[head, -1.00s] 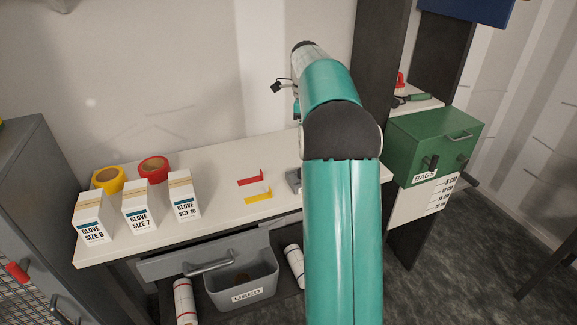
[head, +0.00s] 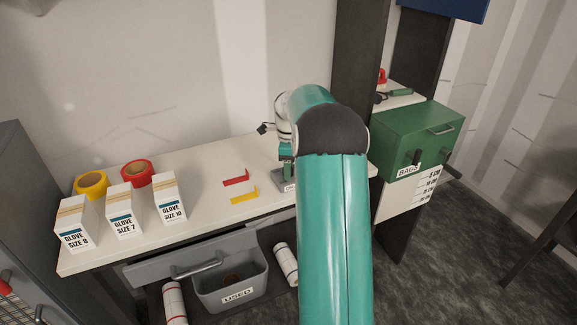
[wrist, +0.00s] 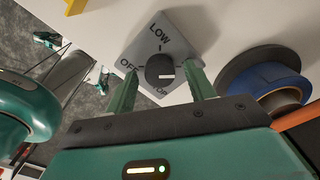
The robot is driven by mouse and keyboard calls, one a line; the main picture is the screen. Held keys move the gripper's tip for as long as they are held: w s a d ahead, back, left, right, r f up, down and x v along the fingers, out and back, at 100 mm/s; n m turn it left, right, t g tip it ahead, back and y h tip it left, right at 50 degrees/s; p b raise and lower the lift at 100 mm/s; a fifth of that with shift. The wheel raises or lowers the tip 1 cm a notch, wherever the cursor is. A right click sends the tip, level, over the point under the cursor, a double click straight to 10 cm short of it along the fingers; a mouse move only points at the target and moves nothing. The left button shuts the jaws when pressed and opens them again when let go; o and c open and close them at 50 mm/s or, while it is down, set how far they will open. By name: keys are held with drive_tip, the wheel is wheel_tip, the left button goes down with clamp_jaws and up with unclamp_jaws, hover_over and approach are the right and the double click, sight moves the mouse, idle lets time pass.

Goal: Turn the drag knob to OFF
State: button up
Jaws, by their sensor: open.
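The drag knob (wrist: 160,69) is a dark round knob with a white mark on its face. It sits on a grey plate (wrist: 174,32) lettered LOW and OFF, with a third label partly hidden. The white mark points toward the right side of the plate, away from OFF. My gripper (wrist: 163,74) is open, with one green finger on each side of the knob. I cannot tell whether either finger touches it. In the head view the plate (head: 279,180) shows at the bench's right end, while the knob is hidden by my arm.
Blue and dark rolls (wrist: 272,80) lie close right of my gripper in the wrist view. A yellow bracket (head: 243,195) and a red bracket (head: 236,179) lie left of the plate. Glove boxes (head: 124,212) stand farther left. A green BAGS drawer unit (head: 409,145) stands right.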

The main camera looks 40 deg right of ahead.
drive_tip(key=c, duration=1)
